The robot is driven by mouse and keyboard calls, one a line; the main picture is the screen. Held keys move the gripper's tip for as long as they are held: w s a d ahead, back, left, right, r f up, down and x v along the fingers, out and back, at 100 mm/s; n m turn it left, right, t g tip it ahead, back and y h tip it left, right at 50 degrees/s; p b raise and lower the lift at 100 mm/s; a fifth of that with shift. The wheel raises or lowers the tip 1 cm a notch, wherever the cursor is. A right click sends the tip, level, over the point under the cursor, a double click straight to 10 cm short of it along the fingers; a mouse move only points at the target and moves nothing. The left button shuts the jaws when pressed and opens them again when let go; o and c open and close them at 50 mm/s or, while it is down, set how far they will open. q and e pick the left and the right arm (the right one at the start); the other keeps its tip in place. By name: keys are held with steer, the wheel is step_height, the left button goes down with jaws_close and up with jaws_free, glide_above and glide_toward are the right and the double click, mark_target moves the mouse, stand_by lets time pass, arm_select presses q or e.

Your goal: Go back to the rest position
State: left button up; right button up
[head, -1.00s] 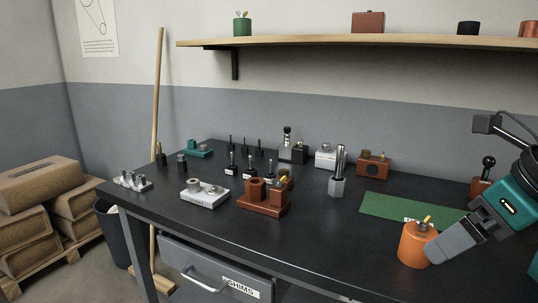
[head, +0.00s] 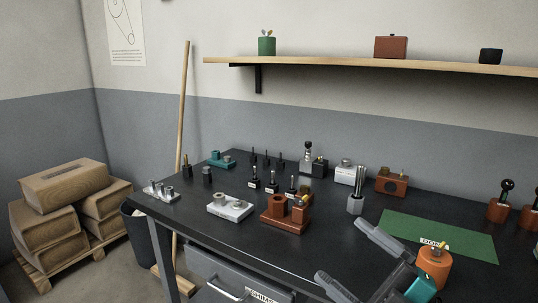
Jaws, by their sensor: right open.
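My right gripper (head: 342,250) is open and empty, its two grey fingers spread over the front edge of the dark workbench (head: 330,235). Its teal body shows at the lower right, in front of an orange pot (head: 435,268). The pot stands upright at the front of a green mat (head: 450,233), with a yellow piece sticking out of its top. The gripper looks apart from the pot, though its body hides part of the pot's lower side. My left gripper is not in view.
A red-brown block (head: 286,214), a white tray (head: 230,206) and several small tools stand on the bench. A metal holder with upright rods (head: 357,197) is left of the mat. A shelf (head: 370,63) runs above. A drawer (head: 225,285) sits under the bench.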

steer(key=s+d+f+m+t+h+p, duration=0.1)
steer(key=d+f+m+h, duration=0.2)
steer(key=f+m+h, duration=0.4)
steer(key=s+d+f+m+t+h+p, duration=0.1)
steer(key=d+f+m+h, duration=0.1)
steer(key=f+m+h, duration=0.55)
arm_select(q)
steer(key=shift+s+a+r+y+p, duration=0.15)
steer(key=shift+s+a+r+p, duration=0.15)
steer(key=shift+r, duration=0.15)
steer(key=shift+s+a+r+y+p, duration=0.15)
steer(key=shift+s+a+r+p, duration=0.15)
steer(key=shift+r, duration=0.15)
arm_select(e)
steer(key=s+f+m+g, duration=0.5)
steer(key=s+f, duration=0.5)
steer(key=f, duration=0.4)
steer(key=shift+d+f+m+h, duration=0.2)
steer(key=shift+f+m+h, duration=0.15)
steer(key=shift+m, duration=0.2)
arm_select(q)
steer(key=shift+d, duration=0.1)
arm_select(e)
steer(key=shift+w+r, duration=0.1)
